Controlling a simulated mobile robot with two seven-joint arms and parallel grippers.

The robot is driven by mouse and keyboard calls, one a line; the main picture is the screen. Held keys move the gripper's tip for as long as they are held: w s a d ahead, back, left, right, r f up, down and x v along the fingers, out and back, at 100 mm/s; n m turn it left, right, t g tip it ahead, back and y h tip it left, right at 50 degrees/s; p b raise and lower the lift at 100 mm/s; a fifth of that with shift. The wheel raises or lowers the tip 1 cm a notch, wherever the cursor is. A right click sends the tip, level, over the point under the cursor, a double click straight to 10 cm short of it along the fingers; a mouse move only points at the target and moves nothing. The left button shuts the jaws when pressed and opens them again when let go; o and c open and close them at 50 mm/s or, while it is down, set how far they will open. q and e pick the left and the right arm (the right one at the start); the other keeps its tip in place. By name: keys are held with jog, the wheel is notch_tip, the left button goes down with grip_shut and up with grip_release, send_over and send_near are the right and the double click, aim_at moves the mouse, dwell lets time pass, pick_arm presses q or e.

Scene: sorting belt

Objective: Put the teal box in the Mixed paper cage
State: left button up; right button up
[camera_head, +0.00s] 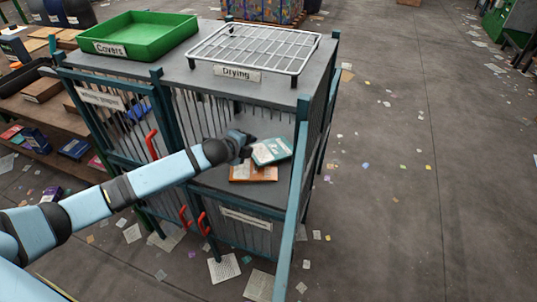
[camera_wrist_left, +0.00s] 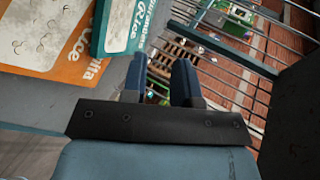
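The teal box (camera_head: 271,151) lies in the right-hand open bay of the blue-framed cage, partly over an orange book or box (camera_head: 262,174). My left gripper (camera_head: 248,148) is at the bay, just left of the teal box. In the left wrist view the two fingers (camera_wrist_left: 162,78) stand apart with nothing between them. The teal box (camera_wrist_left: 117,27) is beyond and left of the fingers there, next to the orange item (camera_wrist_left: 45,32). Whether a finger touches the teal box cannot be told. The sign on the lower cage front (camera_head: 245,219) is too small to read. My right gripper is not in view.
On the cage top stand a green "Covers" tray (camera_head: 140,36) and a wire "Drying" rack (camera_head: 254,46). Cage posts (camera_head: 295,190) and bars surround the bay. Red door handles (camera_head: 151,144) stick out in front. Shelves with boxes stand left; scattered paper lies on open floor at right.

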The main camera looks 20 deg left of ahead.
pick_arm(q)
jog(key=s+a+r+p, duration=0.1)
jog(key=s+r+p, duration=0.8)
jog(key=r+p, duration=0.2)
jog(key=shift+a+p, duration=0.35)
jog(key=shift+p, duration=0.85)
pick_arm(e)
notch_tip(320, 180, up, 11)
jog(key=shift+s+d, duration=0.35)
